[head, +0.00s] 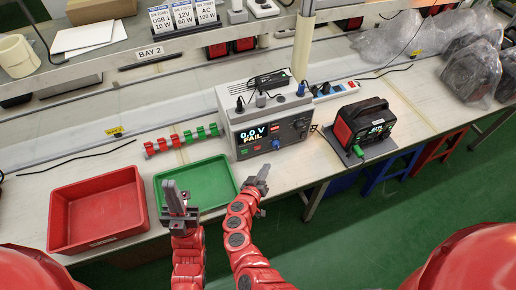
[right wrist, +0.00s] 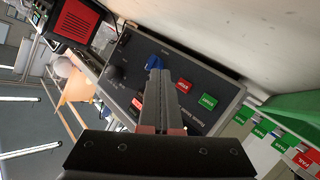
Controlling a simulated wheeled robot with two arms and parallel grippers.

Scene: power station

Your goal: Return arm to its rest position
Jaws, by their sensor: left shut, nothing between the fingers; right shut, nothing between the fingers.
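My left gripper (head: 177,200) is above the front edge of the green tray, shut and empty. My right gripper (head: 258,178) is in front of the grey tester (head: 262,120), just below its panel, shut and empty. In the right wrist view, the right gripper (right wrist: 160,95) points towards the tester panel (right wrist: 200,85), with its blue knob (right wrist: 154,63) and red and green buttons close by. The tester's screen reads 0.0 V FAIL. I cannot tell if the right fingertips touch the panel.
A red tray (head: 97,212) and a green tray (head: 207,174) sit at the bench front. Red and green tags (head: 182,139) stand behind. A black-and-red power unit (head: 362,125) is right of the tester. Bagged units (head: 470,70) lie far right. Floor in front is clear.

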